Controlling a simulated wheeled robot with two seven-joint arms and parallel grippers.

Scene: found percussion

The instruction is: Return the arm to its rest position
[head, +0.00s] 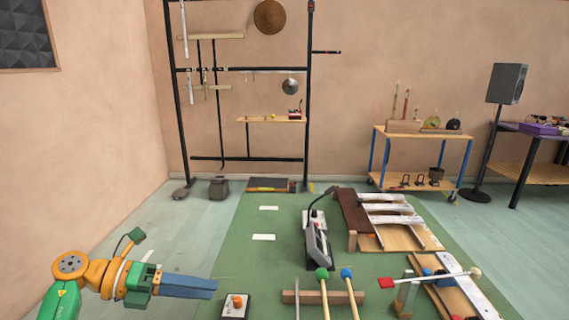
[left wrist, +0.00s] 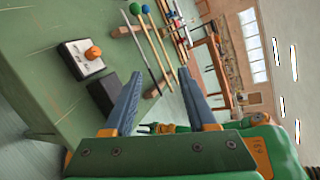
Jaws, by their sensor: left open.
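My left gripper (head: 212,288) is in the lower left of the head view, its blue fingers pointing right. In the left wrist view its two fingers (left wrist: 161,76) stand apart with nothing held between them. It is empty, left of a white box with an orange knob (head: 235,305), which also shows in the left wrist view (left wrist: 82,58). Beyond the fingers in the left wrist view is a small green and orange part that looks like my right gripper (left wrist: 148,128); its jaws are too small to read. The head view does not show it.
Mallets with green (head: 322,274) and blue heads lie on a wooden rest on the green table. A grey device (head: 316,240) and wooden bar instruments (head: 388,215) stand further back. A dark block (left wrist: 103,92) is near the left fingers. The floor at left is clear.

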